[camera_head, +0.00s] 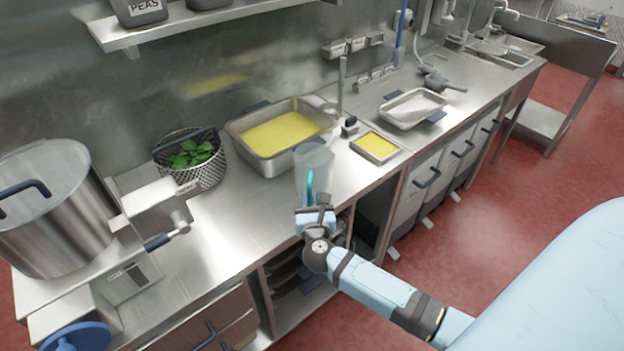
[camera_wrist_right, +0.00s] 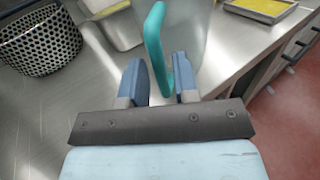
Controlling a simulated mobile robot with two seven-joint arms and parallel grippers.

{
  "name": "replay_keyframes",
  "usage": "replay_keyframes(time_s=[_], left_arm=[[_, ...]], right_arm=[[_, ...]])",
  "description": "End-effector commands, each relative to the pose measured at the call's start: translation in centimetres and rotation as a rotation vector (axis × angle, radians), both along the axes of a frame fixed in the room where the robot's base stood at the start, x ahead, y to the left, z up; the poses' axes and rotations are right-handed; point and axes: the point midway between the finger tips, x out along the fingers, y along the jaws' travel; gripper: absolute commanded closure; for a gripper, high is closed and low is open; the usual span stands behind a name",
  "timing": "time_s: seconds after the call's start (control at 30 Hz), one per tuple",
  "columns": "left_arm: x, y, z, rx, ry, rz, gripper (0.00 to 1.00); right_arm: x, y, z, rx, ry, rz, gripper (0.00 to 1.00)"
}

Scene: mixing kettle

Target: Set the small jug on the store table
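The small jug (camera_head: 316,162) is clear with a teal handle, and stands upright on the steel counter near its front edge. In the right wrist view the jug (camera_wrist_right: 187,22) shows only in part, with its handle toward me. My right gripper (camera_head: 316,203) is at the handle side of the jug. Its fingers (camera_wrist_right: 160,82) are apart, with the teal handle between them, nearer the right finger; a gap shows at the left finger. My left gripper is not in view. I cannot tell which surface is the store table.
A deep pan of yellow liquid (camera_head: 260,163) and a perforated basket of greens (camera_head: 216,170) stand behind and left. A small yellow tray (camera_head: 391,153) is to the right, then a shallow steel tray (camera_head: 389,118). A large pot (camera_head: 60,235) stands at left. Counter between is clear.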

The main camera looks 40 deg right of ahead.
Motion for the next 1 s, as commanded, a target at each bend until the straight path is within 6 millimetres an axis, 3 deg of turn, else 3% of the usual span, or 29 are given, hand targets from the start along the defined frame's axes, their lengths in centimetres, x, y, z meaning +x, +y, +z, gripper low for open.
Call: replay_keyframes(time_s=[0.3, 0.63, 0.77, 1.0], left_arm=[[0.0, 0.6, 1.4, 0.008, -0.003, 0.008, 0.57], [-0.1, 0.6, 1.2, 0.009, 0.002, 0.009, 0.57], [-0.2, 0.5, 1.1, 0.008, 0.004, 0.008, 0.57], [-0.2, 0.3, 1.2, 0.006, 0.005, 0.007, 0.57]], right_arm=[[4.0, -1.9, 0.2, -0.003, -0.002, 0.000, 0.72], [4.6, -2.2, -0.1, -0.001, 0.000, 0.001, 0.72], [4.6, -2.2, -0.1, -0.001, 0.000, 0.001, 1.00], [4.6, -2.2, 0.0, -0.001, 0.000, 0.001, 1.00]])
